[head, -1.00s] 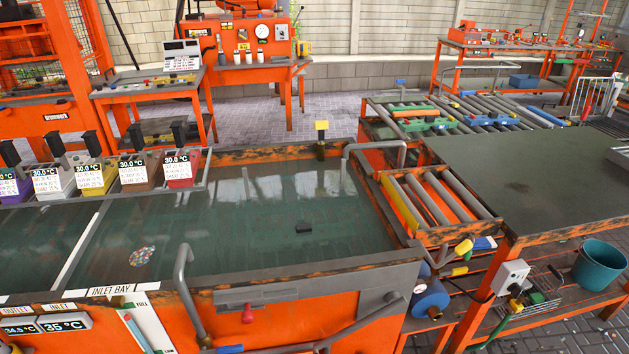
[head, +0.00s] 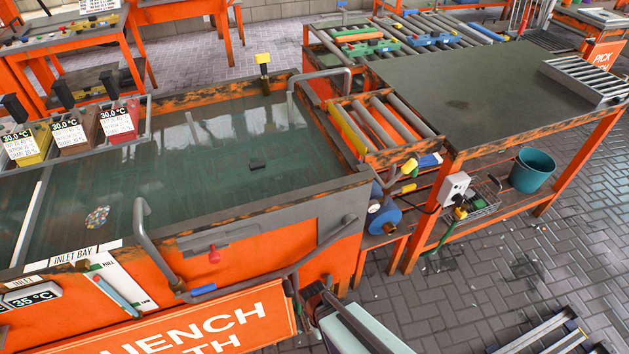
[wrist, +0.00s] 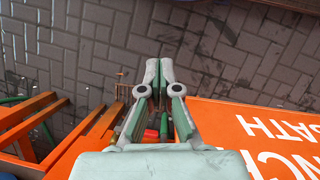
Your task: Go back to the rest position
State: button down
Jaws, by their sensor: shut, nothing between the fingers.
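My gripper (wrist: 158,75) shows in the wrist view with its two pale green fingers together and nothing between them. It points down over the grey brick floor (wrist: 90,40), beside the orange quench bath sign (wrist: 260,125). In the head view, part of my arm shows at the bottom edge, just right of the same sign (head: 190,330); the fingers cannot be made out there.
The water-filled bath (head: 185,140) with its grey pipe handles (head: 150,245) stands at the left. A dark-topped orange table (head: 480,85) stands at the right, with a teal bucket (head: 532,170) on its lower shelf.

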jog(key=s+d+f+m+g+y+p, duration=0.1)
jog(key=s+d+f+m+g+y, duration=0.1)
jog(key=s+d+m, duration=0.3)
jog(key=shift+s+d+f+m+g+y, duration=0.4)
jog(key=shift+s+d+g, duration=0.3)
jog(key=shift+s+d, duration=2.3)
